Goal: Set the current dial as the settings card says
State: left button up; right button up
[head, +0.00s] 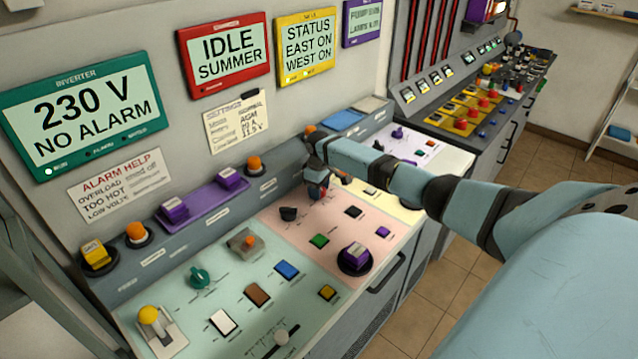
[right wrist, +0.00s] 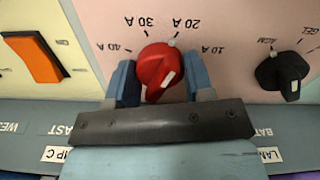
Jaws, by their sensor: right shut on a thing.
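The current dial (right wrist: 158,66) is a red knob with amp labels from 10 A to 40 A in an arc around it. A white mark on its edge lies by the 20 A label; a white bar shows on its lower side. My right gripper (right wrist: 161,82) is shut on it, one blue-grey finger on each side. In the head view the right gripper (head: 318,182) is at the pink panel, largely covering the dial. The settings card (head: 237,121) hangs on the wall; it shows AGM, and its small current line looks like 20 A. My left gripper is out of view.
A black selector (right wrist: 282,71) with AGM and GEL labels is right of the dial in the wrist view. An orange rocker switch (right wrist: 32,57) is at left. Buttons and a purple knob (head: 355,258) share the pink panel. The red wall display (head: 225,53) reads IDLE SUMMER.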

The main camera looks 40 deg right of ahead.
dwell(0.3)
jog(key=o, duration=0.9)
jog(key=shift+o, duration=0.2)
notch_tip(320, 180, up, 14)
jog(key=shift+b, duration=0.4)
jog(key=shift+f, duration=0.1)
